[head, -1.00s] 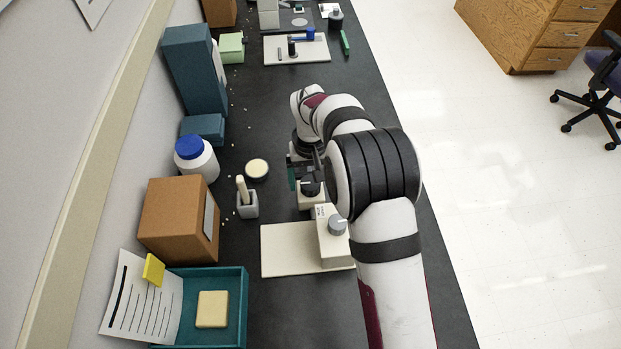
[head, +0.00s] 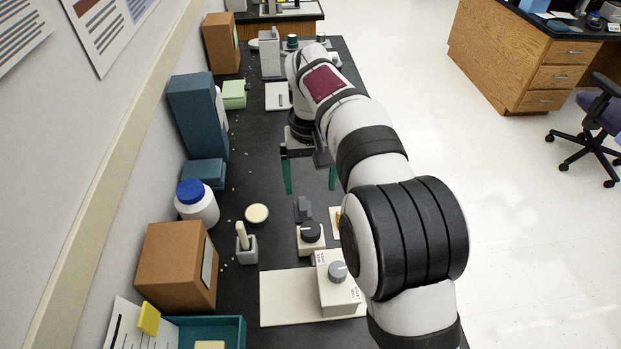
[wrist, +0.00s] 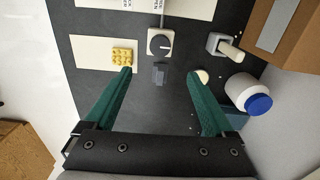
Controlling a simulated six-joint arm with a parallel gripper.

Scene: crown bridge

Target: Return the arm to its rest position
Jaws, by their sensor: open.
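My gripper (head: 309,191) is open and empty in the head view, its two green fingers hanging apart above the black bench. In the wrist view my gripper (wrist: 163,103) shows the same wide gap between its green fingers. A small beige device with a black knob (head: 311,232) stands on the bench in front of the fingers, with a small dark grey block (head: 303,208) just behind it. The wrist view shows the knob device (wrist: 160,43) and the grey block (wrist: 159,74) beyond the gap. Nothing is held.
A white plate with a grey-knobbed box (head: 337,283) lies near. A yellow studded block (wrist: 122,56) sits on a pale card. Along the wall stand a brown box (head: 172,265), a blue-lidded jar (head: 197,203), a pestle cup (head: 246,246) and tall teal boxes (head: 198,115).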

